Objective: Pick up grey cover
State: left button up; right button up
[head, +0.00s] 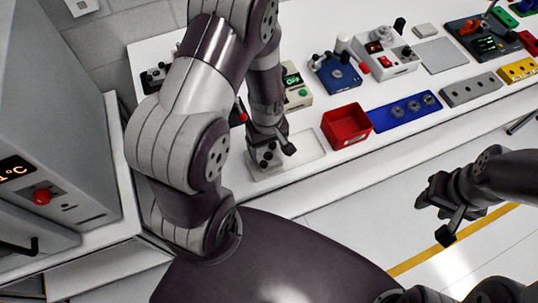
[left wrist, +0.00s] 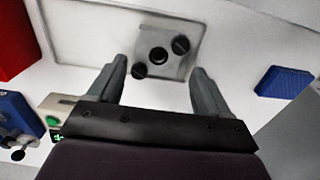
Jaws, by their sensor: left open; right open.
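A small grey cover (left wrist: 178,62) with dark round holes or knobs lies at one end of a shallow white tray in the left wrist view. It also shows in the head view (head: 262,161), partly hidden by my left gripper. My left gripper (head: 275,145) is low over it. In the left wrist view its two fingers (left wrist: 158,66) are spread, one on each side of the cover, with gaps visible. I cannot tell how high the fingertips are above it. My right gripper (head: 433,219) is open and empty, out over the floor in front of the table.
A red bin (head: 347,126) and a blue tray (head: 405,111) with several round parts stand right of the white tray (head: 305,148). A grey block with holes (head: 470,90) and several devices fill the table further right. My left arm hides the table's left part.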

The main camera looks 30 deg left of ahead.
aim_at(268, 159)
pick_arm(q)
notch_tip(268, 159, down, 4)
jog(key=shift+f+p, duration=0.2)
jog(key=shift+p, duration=0.3)
jog(key=shift+w+f, duration=0.1)
jog(key=shift+f, duration=0.3)
jog(key=c, duration=0.9)
jog(key=shift+r, duration=0.15)
